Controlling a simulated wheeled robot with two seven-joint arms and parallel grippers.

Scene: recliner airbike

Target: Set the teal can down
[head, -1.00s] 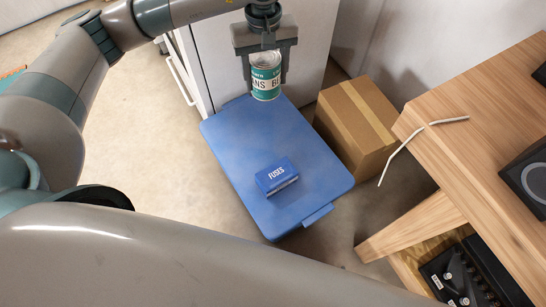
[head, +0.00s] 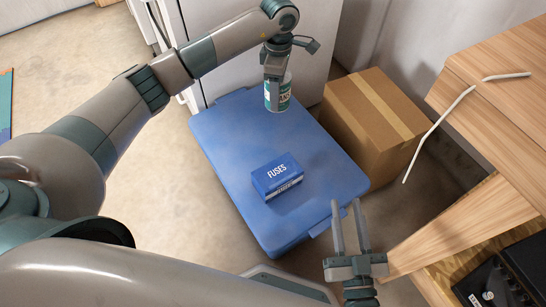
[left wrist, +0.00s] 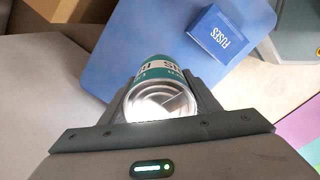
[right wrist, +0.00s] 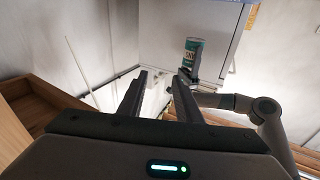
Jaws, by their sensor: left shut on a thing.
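The teal can (head: 285,93) has a white label band and is at the far end of the blue lid-like surface (head: 232,143). My left gripper (head: 277,88) is shut on it. In the left wrist view the can (left wrist: 158,72) sits between the two fingers, its silver end facing the camera. I cannot tell whether its base touches the blue surface. The can also shows in the right wrist view (right wrist: 192,52). My right gripper (head: 350,228) is open and empty near the front right corner of the blue surface.
A blue fuses box (head: 277,177) lies on the middle of the blue surface. A cardboard box (head: 372,125) stands to its right. A wooden bench (head: 490,105) with a white cable (head: 440,122) is at the right. A white cabinet (head: 240,75) stands behind.

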